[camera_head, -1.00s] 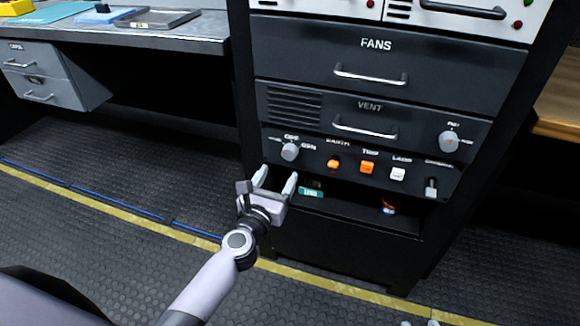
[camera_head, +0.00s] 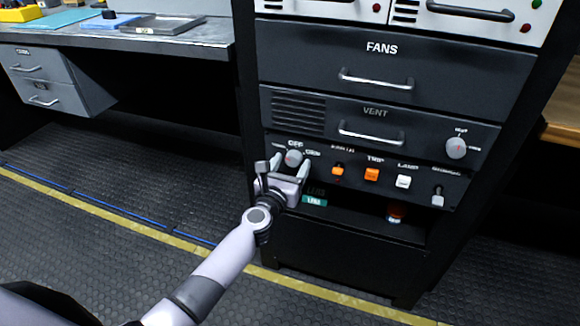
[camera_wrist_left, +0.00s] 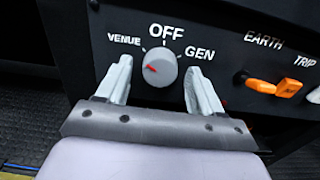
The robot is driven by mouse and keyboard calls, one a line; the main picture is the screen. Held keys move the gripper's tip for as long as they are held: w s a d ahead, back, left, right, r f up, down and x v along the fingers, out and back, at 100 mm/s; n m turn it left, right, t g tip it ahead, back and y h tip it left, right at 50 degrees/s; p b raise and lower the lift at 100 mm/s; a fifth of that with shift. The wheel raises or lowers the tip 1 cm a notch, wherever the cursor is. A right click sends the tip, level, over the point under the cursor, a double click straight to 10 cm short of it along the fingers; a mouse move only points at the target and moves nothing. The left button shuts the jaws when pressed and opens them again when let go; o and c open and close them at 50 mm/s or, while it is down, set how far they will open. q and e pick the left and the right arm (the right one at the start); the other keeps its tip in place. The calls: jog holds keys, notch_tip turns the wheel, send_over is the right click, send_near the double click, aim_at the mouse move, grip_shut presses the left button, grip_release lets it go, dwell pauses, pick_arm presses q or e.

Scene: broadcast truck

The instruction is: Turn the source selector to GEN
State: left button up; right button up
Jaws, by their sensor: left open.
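The source selector is a round grey knob (camera_head: 293,158) at the left end of the lower black panel. It also shows in the left wrist view (camera_wrist_left: 160,68), with VENUE at its left, OFF above and GEN at its right. Its red mark lies left of the knob's centre, on the VENUE side; which label it points at exactly is hard to tell. My left gripper (camera_head: 288,166) is open, with one finger on each side of the knob in the picture. In the left wrist view (camera_wrist_left: 158,82) both fingers look apart from the knob. My right gripper is not seen.
Right of the knob are an orange EARTH switch (camera_head: 338,170), an orange TRIP switch (camera_head: 371,174), a white LAMP switch (camera_head: 403,181) and a small lever (camera_head: 437,197). Below is an open shelf with a green-labelled item (camera_head: 314,201). The VENT drawer handle (camera_head: 371,133) juts out above.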

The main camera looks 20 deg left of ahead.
pick_arm(q)
jog(key=c, duration=1)
jog(key=shift+c, duration=0.2)
